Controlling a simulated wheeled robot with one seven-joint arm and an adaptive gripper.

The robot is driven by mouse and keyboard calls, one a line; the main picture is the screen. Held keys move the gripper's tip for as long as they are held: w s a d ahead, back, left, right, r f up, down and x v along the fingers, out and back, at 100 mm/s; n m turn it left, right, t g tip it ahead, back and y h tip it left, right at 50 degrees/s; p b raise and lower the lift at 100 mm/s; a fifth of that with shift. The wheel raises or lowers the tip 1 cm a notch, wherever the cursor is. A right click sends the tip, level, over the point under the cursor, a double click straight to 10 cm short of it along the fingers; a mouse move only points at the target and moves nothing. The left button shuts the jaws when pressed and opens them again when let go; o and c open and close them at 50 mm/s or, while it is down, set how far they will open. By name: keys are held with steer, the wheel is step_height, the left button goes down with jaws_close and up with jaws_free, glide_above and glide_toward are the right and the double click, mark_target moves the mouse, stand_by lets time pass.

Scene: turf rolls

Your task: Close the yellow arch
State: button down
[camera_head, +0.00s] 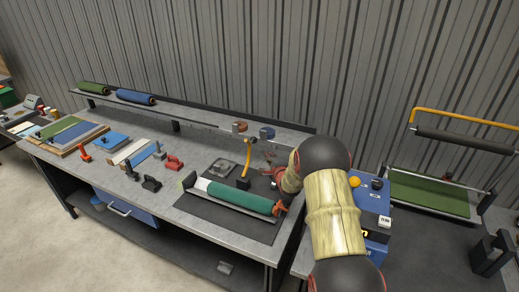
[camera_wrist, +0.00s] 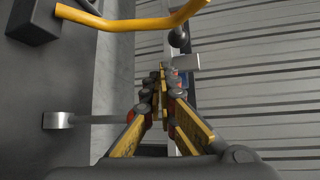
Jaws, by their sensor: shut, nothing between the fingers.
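The yellow arch (camera_head: 247,156) is a bent bar rising from a black block (camera_head: 243,183) on the bench, behind the green roll (camera_head: 238,198). It stands raised, its upper end bent over, and does not lie across the roll. In the wrist view the yellow arch (camera_wrist: 130,21) crosses the top, with its dark block at the upper left. My gripper (camera_wrist: 162,76) is shut and empty, its fingertips apart from the arch in that view. In the head view my arm partly hides the gripper, which is just right of the arch.
The green roll lies on a dark mat (camera_head: 205,208). A shelf (camera_head: 180,115) with a green roll and a blue roll runs along the back. A blue box (camera_head: 372,210) stands right of my arm. A rack with an orange-yellow bar (camera_head: 465,121) stands at far right.

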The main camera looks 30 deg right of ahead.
mark_target(249, 158)
steer(key=b+x, duration=0.1)
steer(key=x, duration=0.9)
steer(key=shift+s+a+r, duration=0.15)
steer(key=shift+s+a, duration=0.2)
steer(key=shift+a, duration=0.25)
steer(key=shift+s+a+r, duration=0.15)
steer(key=shift+s+a, duration=0.2)
steer(key=shift+a, duration=0.25)
steer(key=shift+s+a+r, duration=0.15)
steer(key=shift+s+a, duration=0.25)
steer(key=shift+a, duration=0.25)
steer(key=shift+b, duration=0.4)
